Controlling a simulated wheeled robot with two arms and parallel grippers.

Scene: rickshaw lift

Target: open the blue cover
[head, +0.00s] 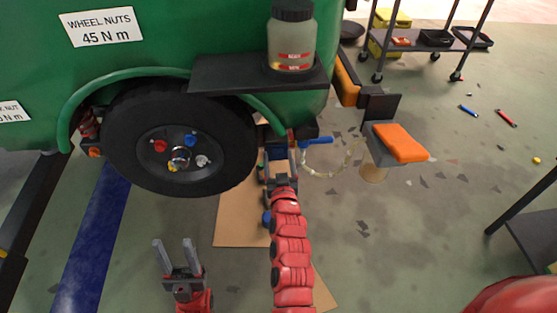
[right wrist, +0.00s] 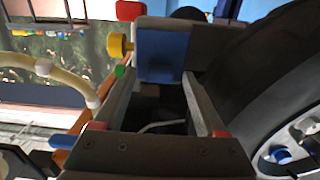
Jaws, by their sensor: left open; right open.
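The blue cover (right wrist: 162,55) shows in the right wrist view as a small upright blue panel, with a yellow knob (right wrist: 118,46) to its left and a red part (right wrist: 130,11) above. My right gripper (right wrist: 160,92) is open, with its fingertips close to the panel's lower edge; contact cannot be told. In the head view my right gripper (head: 277,158) is beside the wheel, low by the green body, and its arm hides much there. My left gripper (head: 176,250) is open and empty over the floor, below the wheel.
The black wheel (head: 125,145) with coloured nuts is left of my right gripper. A jar (head: 291,40) stands on a dark shelf (head: 215,75) above. A blue handle (head: 317,141) with a pale hose (head: 345,165) and an orange-topped stand (head: 400,143) are to the right.

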